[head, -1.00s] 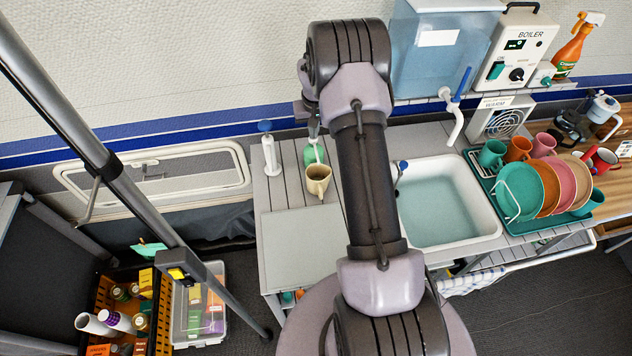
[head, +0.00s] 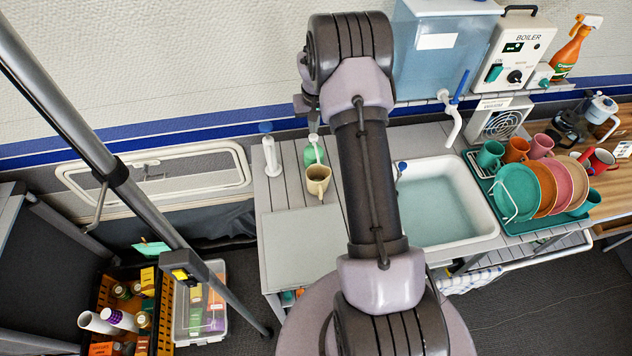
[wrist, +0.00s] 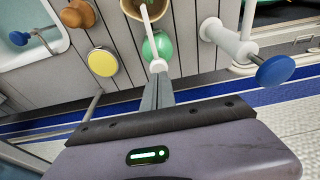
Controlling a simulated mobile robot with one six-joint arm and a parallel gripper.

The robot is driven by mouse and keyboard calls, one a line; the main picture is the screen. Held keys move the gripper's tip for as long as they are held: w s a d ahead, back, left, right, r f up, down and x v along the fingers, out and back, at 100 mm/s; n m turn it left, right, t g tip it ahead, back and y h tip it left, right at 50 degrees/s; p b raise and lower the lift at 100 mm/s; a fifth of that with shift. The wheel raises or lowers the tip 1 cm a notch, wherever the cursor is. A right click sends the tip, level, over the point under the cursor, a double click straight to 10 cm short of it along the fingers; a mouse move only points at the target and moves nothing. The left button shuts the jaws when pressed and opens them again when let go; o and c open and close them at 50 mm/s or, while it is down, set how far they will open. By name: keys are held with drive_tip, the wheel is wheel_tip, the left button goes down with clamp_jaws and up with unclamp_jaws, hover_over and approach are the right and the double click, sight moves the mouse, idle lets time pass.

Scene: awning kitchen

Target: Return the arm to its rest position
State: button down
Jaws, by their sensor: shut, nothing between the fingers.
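My arm (head: 370,180) stands up through the middle of the head view, bent at a dark joint near the top. My gripper (wrist: 158,78) shows in the wrist view with its grey fingers together and nothing between them.
The green bottle (head: 315,154), a tan mug (head: 318,181) and a white dispenser with a blue top (head: 269,154) stand on the slatted counter. A sink (head: 455,220), dish rack (head: 505,225), blue water tank (head: 420,60) and boiler (head: 515,55) are right. A pole (head: 110,165) crosses the left.

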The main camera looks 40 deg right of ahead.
wheel_tip(320, 180, up, 6)
drive_tip(key=p, duration=0.3)
drive_tip(key=shift+f, duration=0.1)
drive_tip(key=s+a+r+t+b, duration=0.1)
drive_tip(key=s+a+r+b, duration=0.45)
drive_tip(key=a, duration=0.35)
drive_tip(key=s+a+r+t+b, duration=0.1)
drive_tip(key=s+a+r+b, duration=0.4)
drive_tip(key=a, duration=0.5)
drive_tip(key=s+a+f+t+y+b, duration=0.1)
drive_tip(key=s+a+b, duration=0.3)
drive_tip(key=s, duration=0.6)
drive_tip(key=s+a+f+y+b, duration=0.2)
drive_tip(key=s+a+f+b, duration=0.1)
drive_tip(key=s+a, duration=0.5)
drive_tip(key=shift+s+f+n+t+b, duration=0.25)
drive_tip(key=shift+s+n+t+b, duration=0.15)
drive_tip(key=shift+s+b, duration=0.6)
drive_tip(key=shift+s+a, duration=0.1)
drive_tip(key=shift+s, duration=0.05)
